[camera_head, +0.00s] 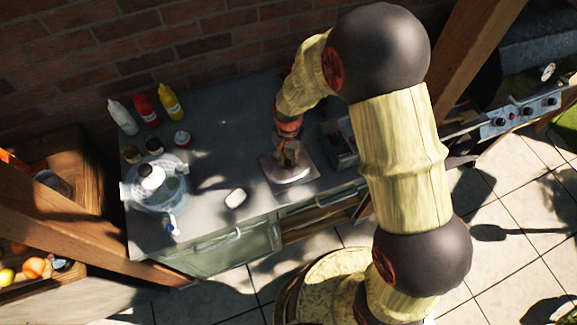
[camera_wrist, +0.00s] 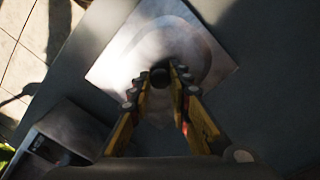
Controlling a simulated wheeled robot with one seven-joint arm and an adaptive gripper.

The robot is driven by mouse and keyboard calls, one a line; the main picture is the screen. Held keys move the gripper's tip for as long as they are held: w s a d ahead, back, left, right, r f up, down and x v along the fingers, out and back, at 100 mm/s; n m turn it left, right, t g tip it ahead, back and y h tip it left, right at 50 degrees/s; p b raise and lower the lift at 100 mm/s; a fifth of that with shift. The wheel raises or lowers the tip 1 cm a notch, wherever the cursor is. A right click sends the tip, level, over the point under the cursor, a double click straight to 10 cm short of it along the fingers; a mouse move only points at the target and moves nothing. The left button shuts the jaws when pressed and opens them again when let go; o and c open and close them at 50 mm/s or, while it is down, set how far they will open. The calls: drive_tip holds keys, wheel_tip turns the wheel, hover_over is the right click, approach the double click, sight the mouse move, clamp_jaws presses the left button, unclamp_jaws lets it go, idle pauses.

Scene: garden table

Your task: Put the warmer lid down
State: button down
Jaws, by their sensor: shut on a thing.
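The warmer lid (camera_head: 294,179) is a square pale metal plate with a round raised middle and a dark knob. It is over the grey counter, just left of the metal warmer (camera_head: 342,150). My gripper (camera_head: 288,154) points down at the lid's middle. In the wrist view, my gripper (camera_wrist: 161,76) is shut on the dark knob, and the lid (camera_wrist: 112,58) spreads out beneath the fingers, lying about flat. I cannot tell whether the lid touches the counter. The warmer also shows in the wrist view (camera_wrist: 62,140), at lower left. My arm partly hides it in the head view.
A white soap-like block (camera_head: 236,198) lies left of the lid. Farther left are a glass bowl (camera_head: 155,196), small jars and squeeze bottles (camera_head: 146,110). The counter (camera_head: 225,125) behind and left of the lid is clear. A wooden post (camera_head: 455,60) and a grill (camera_head: 520,112) stand right.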

sight(288, 161)
drive_tip(key=shift+r, duration=0.1)
drive_tip(key=shift+r, duration=0.5)
wheel_tip(288, 161, up, 2)
drive_tip(key=shift+w+r, duration=0.1)
drive_tip(key=shift+r, duration=0.05)
drive_tip(key=s+r+p, duration=0.1)
drive_tip(key=s+r, duration=0.8)
drive_tip(key=s, duration=0.5)
drive_tip(key=shift+s+a+r, duration=0.2)
drive_tip(key=shift+a+r, duration=0.05)
drive_tip(key=shift+a, duration=0.05)
